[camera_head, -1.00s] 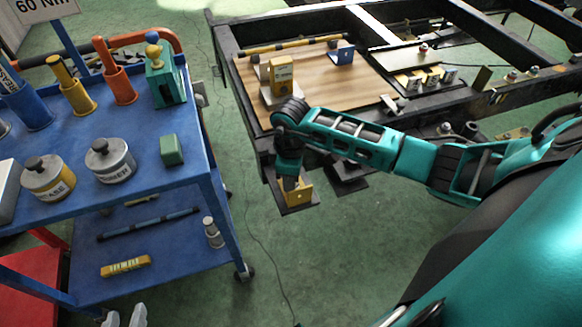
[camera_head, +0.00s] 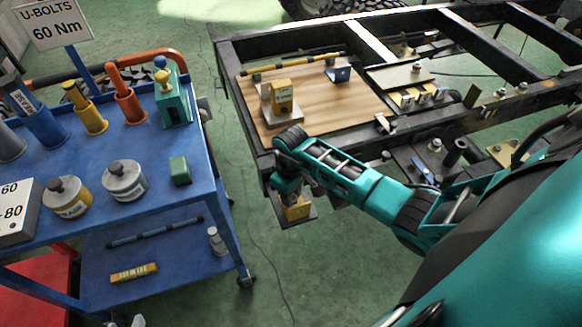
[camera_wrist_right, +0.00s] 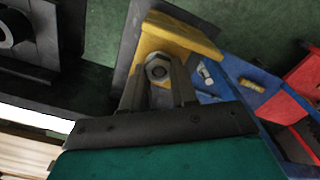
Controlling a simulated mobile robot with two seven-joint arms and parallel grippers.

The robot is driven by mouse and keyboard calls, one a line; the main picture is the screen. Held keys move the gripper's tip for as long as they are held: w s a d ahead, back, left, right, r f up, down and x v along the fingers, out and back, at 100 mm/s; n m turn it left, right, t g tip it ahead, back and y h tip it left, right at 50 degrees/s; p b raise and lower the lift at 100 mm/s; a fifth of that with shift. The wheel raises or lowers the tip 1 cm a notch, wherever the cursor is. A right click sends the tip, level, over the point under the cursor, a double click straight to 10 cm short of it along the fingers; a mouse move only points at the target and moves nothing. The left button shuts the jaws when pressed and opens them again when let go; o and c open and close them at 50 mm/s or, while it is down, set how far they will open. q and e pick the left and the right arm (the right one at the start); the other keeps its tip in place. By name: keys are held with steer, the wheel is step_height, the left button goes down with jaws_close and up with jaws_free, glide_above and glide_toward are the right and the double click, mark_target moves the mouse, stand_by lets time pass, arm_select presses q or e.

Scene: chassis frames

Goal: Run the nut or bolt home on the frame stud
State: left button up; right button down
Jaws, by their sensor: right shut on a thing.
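A yellow bracket (camera_head: 297,211) sits at the near left corner of the dark chassis frame (camera_head: 262,150), low beside its edge. My right gripper (camera_head: 290,196) reaches down to it from above. In the right wrist view a grey hex nut (camera_wrist_right: 158,69) lies against the yellow bracket (camera_wrist_right: 180,38), with a round stud end showing in its middle. The right gripper's two fingers (camera_wrist_right: 159,78) are shut on the nut from both sides. How far the nut is along the stud is hidden. My left gripper is in neither view now.
A blue trolley (camera_head: 130,205) with tins and tool holders stands at the left. Open green floor (camera_head: 270,255) lies between trolley and frame.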

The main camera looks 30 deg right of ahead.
steer(key=shift+w+r+m, duration=0.1)
steer(key=shift+w+m, duration=0.05)
steer(key=shift+m, duration=0.15)
steer(key=c, duration=0.8)
jaws_free()
steer(key=shift+c, duration=0.3)
steer(key=shift+c, duration=0.8)
